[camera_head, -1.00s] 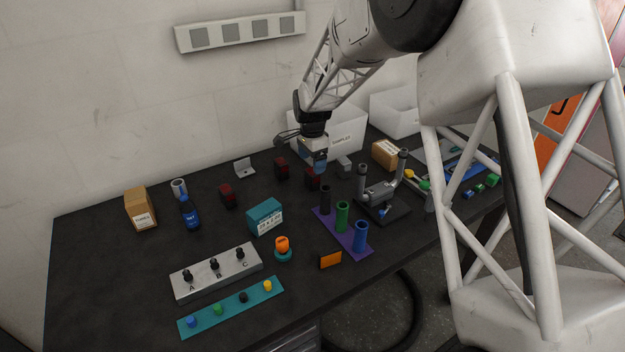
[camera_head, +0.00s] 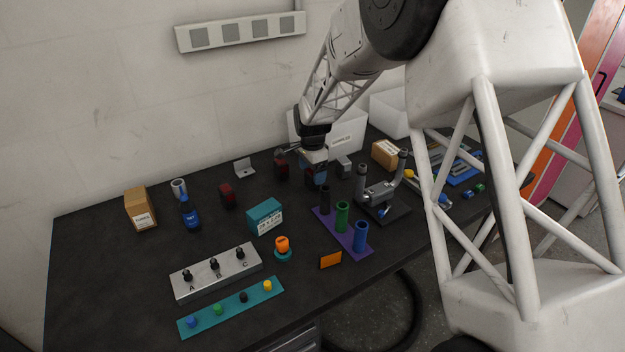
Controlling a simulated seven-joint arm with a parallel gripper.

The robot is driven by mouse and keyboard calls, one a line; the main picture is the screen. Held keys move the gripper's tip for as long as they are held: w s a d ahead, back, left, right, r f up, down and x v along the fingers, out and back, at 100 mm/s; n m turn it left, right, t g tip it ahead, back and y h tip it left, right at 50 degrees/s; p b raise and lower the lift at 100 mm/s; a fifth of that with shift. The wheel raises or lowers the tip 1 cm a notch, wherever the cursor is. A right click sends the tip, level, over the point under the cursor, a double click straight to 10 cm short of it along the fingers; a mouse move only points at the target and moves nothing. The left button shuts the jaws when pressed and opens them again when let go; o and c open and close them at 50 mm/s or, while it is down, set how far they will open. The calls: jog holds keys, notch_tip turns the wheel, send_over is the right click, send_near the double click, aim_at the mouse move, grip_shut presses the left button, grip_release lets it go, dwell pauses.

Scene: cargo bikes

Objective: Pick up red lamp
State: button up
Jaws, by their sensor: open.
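Small dark blocks with red faces, which look like the red lamps, stand in a row toward the back of the table. One red lamp (camera_head: 228,196) is at the left and another red lamp (camera_head: 281,170) is in the middle. A third, at the right end of the row, is now mostly hidden behind my gripper. My gripper (camera_head: 316,177) points down at that spot, right of the middle lamp, with its jaws open. I cannot tell whether its fingers are around the third lamp or touching it.
A purple rack (camera_head: 328,222) with upright tubes and a dark stand (camera_head: 383,210) are in front of my gripper. A small grey block (camera_head: 344,163) is close on its right. White bins (camera_head: 348,135) stand behind. A teal box (camera_head: 264,217) is front left.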

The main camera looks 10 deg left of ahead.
jog(key=shift+f, duration=1.85)
jog(key=c, duration=1)
jog(key=shift+c, duration=0.2)
jog(key=shift+r, duration=0.1)
jog(key=shift+r, duration=4.95)
